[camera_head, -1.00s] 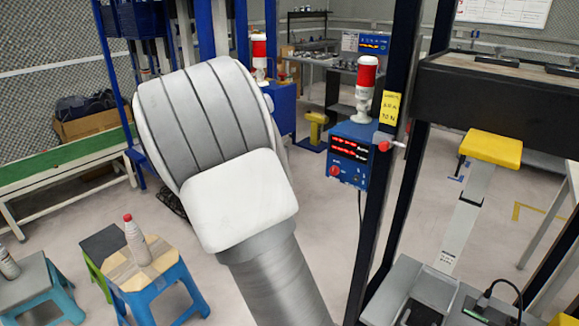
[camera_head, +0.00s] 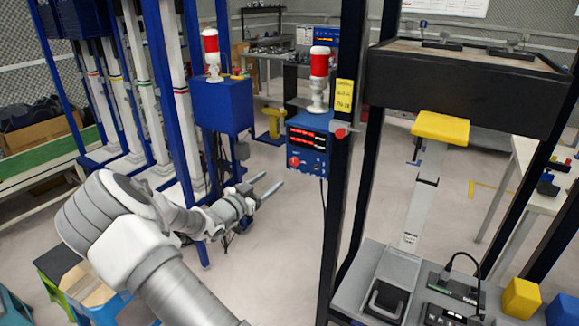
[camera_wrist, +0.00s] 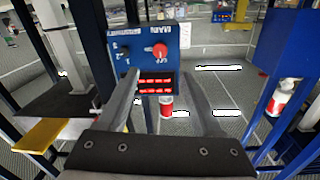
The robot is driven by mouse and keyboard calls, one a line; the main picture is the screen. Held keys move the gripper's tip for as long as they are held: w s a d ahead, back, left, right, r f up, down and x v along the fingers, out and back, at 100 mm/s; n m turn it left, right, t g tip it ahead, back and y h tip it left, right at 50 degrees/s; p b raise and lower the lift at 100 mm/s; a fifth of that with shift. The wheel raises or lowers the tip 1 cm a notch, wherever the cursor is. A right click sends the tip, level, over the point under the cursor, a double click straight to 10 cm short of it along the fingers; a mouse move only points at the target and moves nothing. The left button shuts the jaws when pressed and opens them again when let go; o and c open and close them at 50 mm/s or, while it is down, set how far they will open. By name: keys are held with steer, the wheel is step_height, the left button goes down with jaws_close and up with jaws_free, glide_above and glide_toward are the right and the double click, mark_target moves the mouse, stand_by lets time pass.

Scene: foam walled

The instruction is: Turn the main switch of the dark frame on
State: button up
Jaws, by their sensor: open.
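The dark frame (camera_head: 340,200) has dark posts. A blue control box (camera_head: 309,150) on its near left post carries red displays (camera_head: 312,138), and a red rotary knob (camera_head: 294,161) sits at the lower left of its face. A second red knob (camera_head: 340,130) sticks out near the box's right side. In the wrist view the box (camera_wrist: 175,40) appears upside down, with the red knob (camera_wrist: 159,50) near the picture's middle and a small dark control beside it. My gripper (camera_head: 264,184) is open and empty, left of the box and apart from it; its fingers (camera_wrist: 160,74) flank the displays in the wrist view.
A red and white beacon (camera_head: 319,80) stands on the box; a yellow label (camera_head: 344,94) is on the post. Another blue box (camera_head: 222,106) with a beacon stands on the blue frame at left. A yellow-topped part (camera_head: 440,128) is inside the dark frame.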

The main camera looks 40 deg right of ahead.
mark_target(293, 163)
steer(key=x, duration=1.1)
jaws_close()
